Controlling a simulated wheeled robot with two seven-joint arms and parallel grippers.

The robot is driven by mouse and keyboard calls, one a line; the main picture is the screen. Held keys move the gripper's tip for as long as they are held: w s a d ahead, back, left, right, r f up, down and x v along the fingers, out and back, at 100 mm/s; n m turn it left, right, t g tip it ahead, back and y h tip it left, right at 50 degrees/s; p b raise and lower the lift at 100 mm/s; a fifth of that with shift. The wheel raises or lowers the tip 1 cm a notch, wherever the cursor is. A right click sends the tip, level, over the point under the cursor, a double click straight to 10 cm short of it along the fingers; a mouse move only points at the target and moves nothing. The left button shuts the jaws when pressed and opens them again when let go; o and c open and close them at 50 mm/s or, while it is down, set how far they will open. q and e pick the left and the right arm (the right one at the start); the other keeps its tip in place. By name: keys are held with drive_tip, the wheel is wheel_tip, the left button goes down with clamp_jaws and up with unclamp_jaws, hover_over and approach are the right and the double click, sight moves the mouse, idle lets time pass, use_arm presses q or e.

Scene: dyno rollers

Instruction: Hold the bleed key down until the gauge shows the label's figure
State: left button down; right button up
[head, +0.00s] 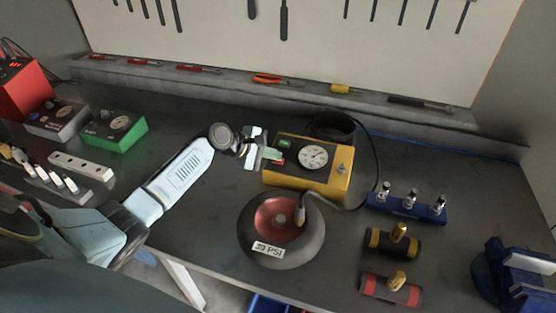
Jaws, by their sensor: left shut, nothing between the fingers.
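The yellow inflator box (338,183) stands on the dark bench. Its round white gauge (313,157) faces up, but the needle is too small to read. A green key (285,143) and a red key (278,162) sit at the left of its top; I cannot read any markings on them. The small tyre (311,243) with a red hub lies in front, carrying a white label (268,249) that appears to read 30 PSI. My left gripper (271,154) is shut and empty at the keys, partly covering the red one. I cannot tell whether it touches or presses a key. My right gripper is out of view.
A black hose (368,150) runs from the box to the tyre. A blue rack (408,207), two dark cylinders with brass fittings (393,243) and a blue vise (512,275) stand right. A green meter box (115,132) and white block (80,166) stand left.

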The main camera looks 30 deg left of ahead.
use_arm(q)
drive_tip(key=shift+f, duration=0.4)
idle(2.0)
drive_tip(key=shift+r, duration=0.1)
idle(3.8)
drive_tip(key=shift+s+r+p, duration=0.1)
drive_tip(key=shift+r+p, duration=0.65)
drive_tip(key=shift+p, duration=0.3)
drive_tip(key=r+p, duration=0.2)
drive_tip(key=p, duration=0.1)
drive_tip(key=s+r+p, duration=0.1)
drive_tip(key=r+p, duration=0.1)
drive_tip(key=p, duration=0.1)
drive_tip(key=shift+d+r, duration=0.15)
drive_tip(key=shift+r, duration=0.25)
